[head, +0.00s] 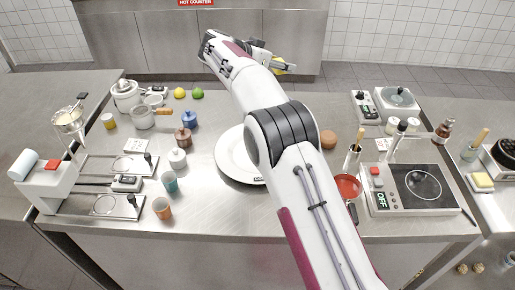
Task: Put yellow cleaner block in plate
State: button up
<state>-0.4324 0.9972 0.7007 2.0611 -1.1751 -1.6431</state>
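My gripper (284,67) is held up beyond the far edge of the middle counter, in front of the steel cabinet. A small patch of yellow shows between its fingers; it looks like the yellow cleaner block (280,61), mostly hidden by the fingers. The white plate (232,165) lies on the middle counter, its right part hidden behind my arm. My gripper is well behind and above the plate. No object shows on the visible part of the plate.
Left of the plate stand several small pots and cups, including a blue pot (190,119). On the right are a red pan (347,187), a hotplate (421,185) and a brown round item (328,139).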

jog(key=s+a+n+y, duration=0.1)
jog(key=s+a, duration=0.8)
jog(key=s, duration=0.1)
jog(key=s+d+f, duration=0.3)
jog(key=s+f, duration=0.4)
jog(key=s, duration=0.2)
jog(key=shift+s+m+h, duration=0.3)
jog(key=shift+f, duration=3.1)
jog(key=shift+f, duration=0.1)
